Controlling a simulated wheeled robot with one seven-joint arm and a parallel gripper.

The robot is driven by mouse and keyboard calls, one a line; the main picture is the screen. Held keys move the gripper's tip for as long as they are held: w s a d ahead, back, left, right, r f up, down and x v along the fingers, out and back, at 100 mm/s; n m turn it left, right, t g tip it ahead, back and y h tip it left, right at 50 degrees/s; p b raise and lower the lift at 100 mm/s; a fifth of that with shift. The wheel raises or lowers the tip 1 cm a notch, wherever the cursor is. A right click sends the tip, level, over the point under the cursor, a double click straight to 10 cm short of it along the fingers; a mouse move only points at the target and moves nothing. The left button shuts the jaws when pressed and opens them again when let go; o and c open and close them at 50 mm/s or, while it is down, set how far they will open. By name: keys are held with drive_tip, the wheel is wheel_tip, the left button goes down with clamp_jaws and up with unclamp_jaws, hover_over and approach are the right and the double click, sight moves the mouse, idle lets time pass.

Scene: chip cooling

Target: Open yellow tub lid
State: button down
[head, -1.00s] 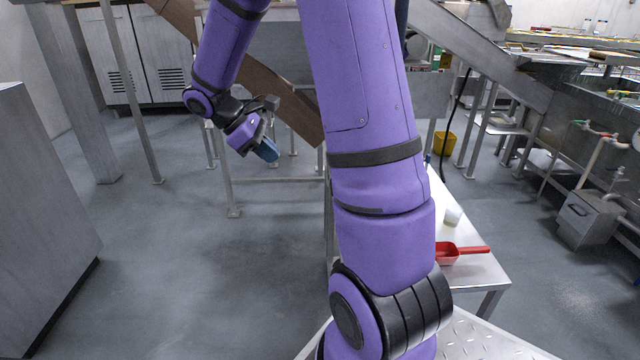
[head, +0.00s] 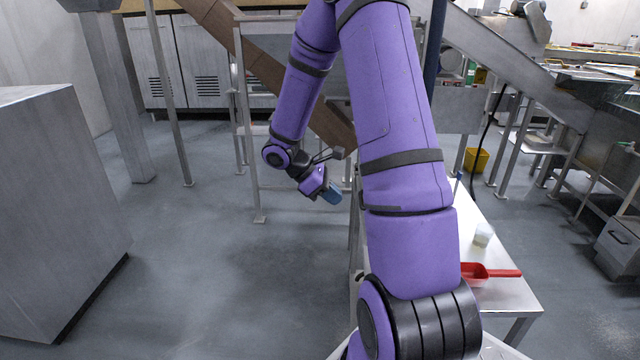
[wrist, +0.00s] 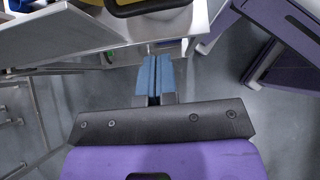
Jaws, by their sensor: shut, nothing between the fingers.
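My gripper (head: 333,193) has blue fingers and hangs low in front of the metal frame in the head view, left of my upper arm. In the wrist view its blue fingers (wrist: 156,78) are together with nothing between them. A yellow-edged object (wrist: 150,8) with a dark inner area is cut off at the top of the wrist view, beyond the fingertips and apart from them. I cannot tell whether it is the tub or its lid. A small yellow tub (head: 476,160) stands on the floor at the back right; its lid cannot be made out.
A metal table (head: 515,292) at the right bears a red scoop (head: 478,274) and a small pale cup (head: 483,235). My arm hides part of this table. A large grey cabinet (head: 60,210) stands at the left. The floor between (head: 200,260) is clear.

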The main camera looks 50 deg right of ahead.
drive_tip(key=shift+s+d, duration=1.3)
drive_tip(key=shift+s, duration=0.2)
drive_tip(key=shift+s+d+r+t+y, duration=0.4)
drive_tip(key=shift+s+d+r+t, duration=0.1)
drive_tip(key=shift+s+d+r, duration=0.65)
drive_tip(key=shift+s+a+f, duration=0.1)
drive_tip(key=shift+f, duration=0.05)
drive_tip(key=w+a+f+v, duration=0.1)
drive_tip(key=v, duration=1.2)
drive_tip(key=shift+w+f, duration=0.25)
drive_tip(key=shift+f, duration=0.1)
